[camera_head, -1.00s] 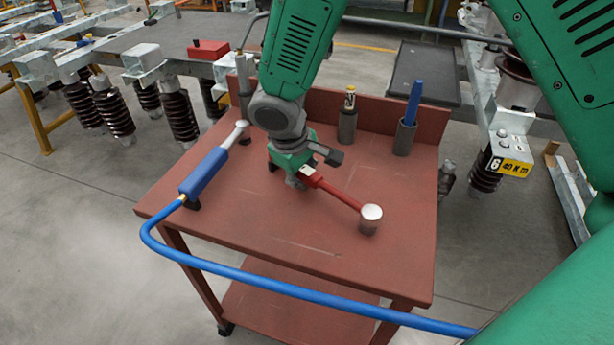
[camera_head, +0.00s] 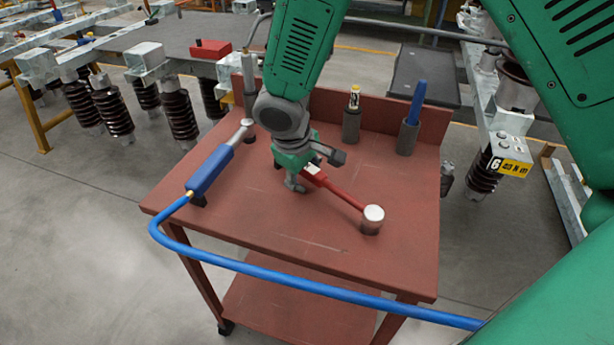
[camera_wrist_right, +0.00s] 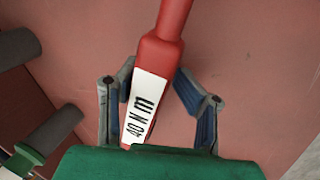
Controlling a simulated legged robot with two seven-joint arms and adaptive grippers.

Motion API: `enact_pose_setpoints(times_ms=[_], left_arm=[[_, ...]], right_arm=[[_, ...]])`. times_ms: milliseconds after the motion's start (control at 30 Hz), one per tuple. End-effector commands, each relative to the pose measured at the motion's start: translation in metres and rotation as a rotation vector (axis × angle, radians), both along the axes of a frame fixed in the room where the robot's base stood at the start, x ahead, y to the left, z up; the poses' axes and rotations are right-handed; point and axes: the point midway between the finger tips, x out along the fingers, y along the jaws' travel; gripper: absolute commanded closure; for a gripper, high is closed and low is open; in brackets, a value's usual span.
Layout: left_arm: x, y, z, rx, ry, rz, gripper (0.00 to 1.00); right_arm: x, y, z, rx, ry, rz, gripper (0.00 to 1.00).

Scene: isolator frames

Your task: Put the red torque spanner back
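The red torque spanner (camera_head: 343,195) lies across the red-brown trolley top, with its round metal head (camera_head: 373,213) over a short grey cylinder at the front right. A white label with black marks shows on its handle in the right wrist view (camera_wrist_right: 148,95). My right gripper (camera_head: 295,184) is at the spanner's handle end, pointing down. In the right wrist view the gripper's two fingers (camera_wrist_right: 158,85) stand on either side of the handle, with a gap visible on the right side. My left gripper is not in view.
The trolley top's front middle (camera_head: 265,225) is bare.

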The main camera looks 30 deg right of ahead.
Motion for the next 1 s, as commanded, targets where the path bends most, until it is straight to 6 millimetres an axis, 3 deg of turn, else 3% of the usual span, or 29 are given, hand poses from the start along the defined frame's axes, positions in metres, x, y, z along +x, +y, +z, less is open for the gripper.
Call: enact_pose_setpoints(times_ms=[467, 1000], left_arm=[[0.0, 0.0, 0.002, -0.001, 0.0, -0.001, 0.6], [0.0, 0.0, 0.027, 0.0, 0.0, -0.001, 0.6]], right_arm=[[0.0, -0.001, 0.004, 0.002, 0.0, -0.002, 0.66], [-0.009, 0.025, 0.104, 0.003, -0.003, -0.001, 0.66]])
